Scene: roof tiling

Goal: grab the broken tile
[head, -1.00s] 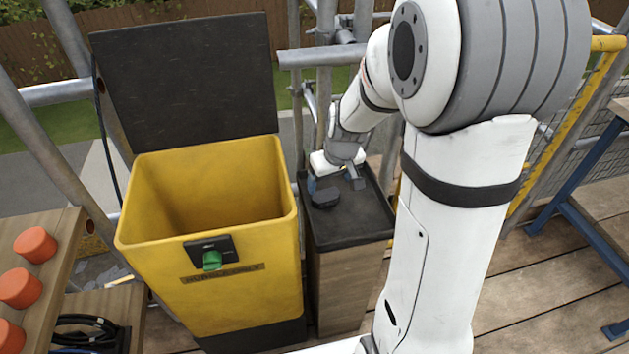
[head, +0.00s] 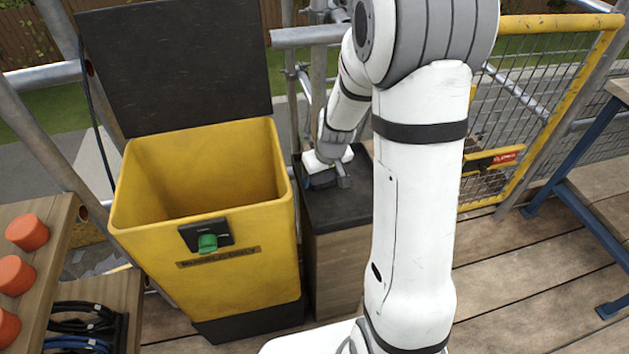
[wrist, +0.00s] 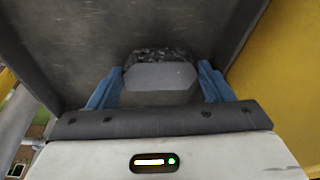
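The broken tile (wrist: 160,75) is a dark grey piece with a paler flat face and a rough, jagged far edge. In the wrist view it lies between the two blue fingers of my gripper (wrist: 160,88), one close along each side. I cannot tell whether the fingers press on it. In the head view my gripper (head: 328,181) is low over the black-topped wooden stand (head: 340,212), right of the yellow bin. There the tile is mostly hidden by the gripper, and I cannot tell whether it still rests on the top.
The yellow bin (head: 203,285) stands open beside the stand, its black lid (head: 175,62) raised behind. Scaffold poles and a yellow mesh gate (head: 540,110) bound the deck. Orange cylinders (head: 27,232) sit on a wooden shelf at left. Bare planks lie at right.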

